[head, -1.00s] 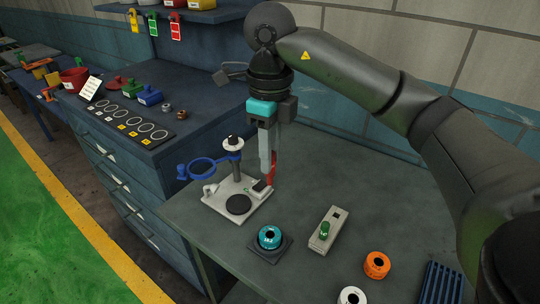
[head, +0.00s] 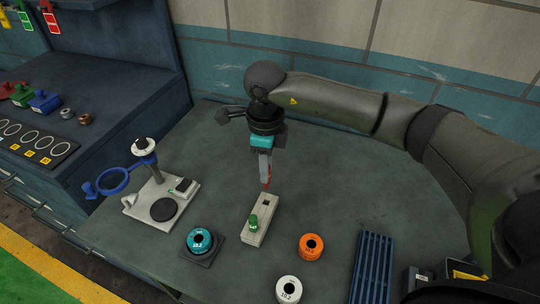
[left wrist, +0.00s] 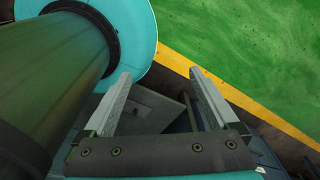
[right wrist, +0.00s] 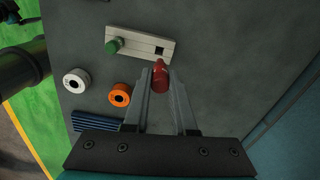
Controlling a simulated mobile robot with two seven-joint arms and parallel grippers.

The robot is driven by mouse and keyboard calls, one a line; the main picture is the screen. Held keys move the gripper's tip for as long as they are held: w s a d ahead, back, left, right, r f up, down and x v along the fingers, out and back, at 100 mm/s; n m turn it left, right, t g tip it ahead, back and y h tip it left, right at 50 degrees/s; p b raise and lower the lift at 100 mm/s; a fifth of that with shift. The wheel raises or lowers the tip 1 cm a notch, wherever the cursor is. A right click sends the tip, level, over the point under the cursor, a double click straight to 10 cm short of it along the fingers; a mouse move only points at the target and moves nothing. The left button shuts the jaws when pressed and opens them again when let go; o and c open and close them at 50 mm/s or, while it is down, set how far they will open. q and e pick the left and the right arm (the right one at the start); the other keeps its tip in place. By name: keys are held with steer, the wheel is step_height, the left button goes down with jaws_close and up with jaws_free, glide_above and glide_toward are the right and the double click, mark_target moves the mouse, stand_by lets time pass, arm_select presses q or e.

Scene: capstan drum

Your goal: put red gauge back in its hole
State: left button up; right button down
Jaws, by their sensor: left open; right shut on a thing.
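The red gauge (right wrist: 160,78) is held between the fingertips of my right gripper (right wrist: 162,84), which is shut on it. In the head view the red gauge (head: 266,182) points down, above the table just behind the block. The pale gauge block (head: 262,228) lies on the table with a green gauge (head: 254,222) standing in its near end. A dark square hole (head: 266,202) shows empty in its far end; the hole also shows in the right wrist view (right wrist: 159,51). The red gauge is beside the hole, not in it. My left gripper (left wrist: 160,82) is open and empty.
A magnifier stand (head: 188,190) and a teal ring on a dark base (head: 200,240) are to the left. An orange ring (head: 311,247), a white ring (head: 289,289) and a blue ribbed rack (head: 372,268) are to the right. The table behind the block is clear.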

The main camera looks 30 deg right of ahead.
mark_target(266, 188)
steer(key=shift+a+f, duration=0.1)
steer(key=shift+f, duration=0.25)
steer(key=shift+f+b, duration=0.5)
steer(key=shift+b, duration=0.1)
steer(key=shift+f+b, duration=0.5)
steer(key=shift+f, duration=0.3)
arm_select(q)
steer(key=shift+s+a+f, duration=0.25)
steer(key=shift+s+f, duration=0.05)
steer(key=shift+f, duration=0.3)
steer(key=shift+s+a+f, duration=0.2)
steer(key=shift+s+f, duration=0.05)
steer(key=shift+f, duration=0.3)
steer(key=shift+w, duration=0.25)
steer(key=shift+d, duration=0.15)
steer(key=shift+f+b, duration=2.5)
arm_select(e)
steer(key=shift+f, duration=2.35)
steer(key=c, duration=0.6)
jaws_free()
steer(key=shift+c, duration=0.2)
